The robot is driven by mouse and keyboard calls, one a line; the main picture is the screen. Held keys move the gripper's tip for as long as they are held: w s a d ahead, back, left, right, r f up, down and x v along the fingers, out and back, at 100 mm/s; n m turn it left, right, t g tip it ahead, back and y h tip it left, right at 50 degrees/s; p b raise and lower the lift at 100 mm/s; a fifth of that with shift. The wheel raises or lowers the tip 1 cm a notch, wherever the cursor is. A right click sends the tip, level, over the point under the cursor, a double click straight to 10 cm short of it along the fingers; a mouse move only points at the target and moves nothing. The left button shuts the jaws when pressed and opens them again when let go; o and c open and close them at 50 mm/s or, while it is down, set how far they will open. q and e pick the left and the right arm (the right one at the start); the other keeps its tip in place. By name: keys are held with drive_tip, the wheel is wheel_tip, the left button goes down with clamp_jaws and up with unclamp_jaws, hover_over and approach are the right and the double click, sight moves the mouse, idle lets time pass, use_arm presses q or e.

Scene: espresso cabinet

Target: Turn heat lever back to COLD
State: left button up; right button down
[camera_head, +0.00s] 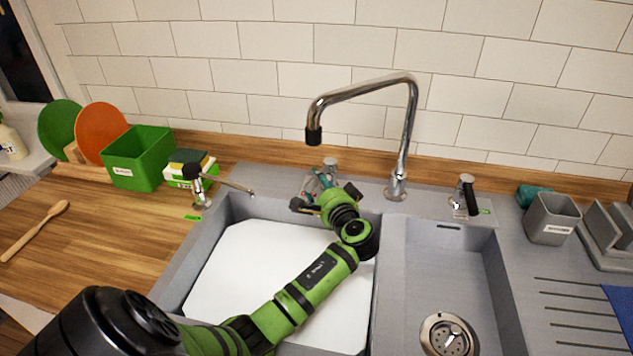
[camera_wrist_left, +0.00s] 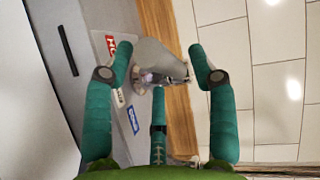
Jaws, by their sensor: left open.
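The heat lever (camera_head: 330,164) is a small chrome fitting on the sink's back ledge, left of the tall faucet. In the left wrist view the grey metal lever (camera_wrist_left: 165,62) lies ahead, between my spread fingers. A red label (camera_wrist_left: 112,44) and a blue label (camera_wrist_left: 132,119) sit on the ledge beside it. Their text is partly hidden or too small, and I cannot tell exactly which label the lever points to. My left gripper (camera_head: 323,190) is open just in front of the lever, with teal fingers spread (camera_wrist_left: 160,60). I see no clear contact.
The chrome faucet (camera_head: 408,130) rises to the right of my gripper, its spout reaching left above it. A small side tap (camera_head: 200,185) stands left and a black-handled tap (camera_head: 467,195) right. A white board (camera_head: 250,265) lies in the left basin, under my arm.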

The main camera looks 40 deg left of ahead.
use_arm(q)
drive_tip(key=v, duration=0.9)
drive_tip(key=shift+s+d, duration=0.15)
drive_tip(key=shift+d, duration=0.05)
drive_tip(key=shift+r, duration=0.1)
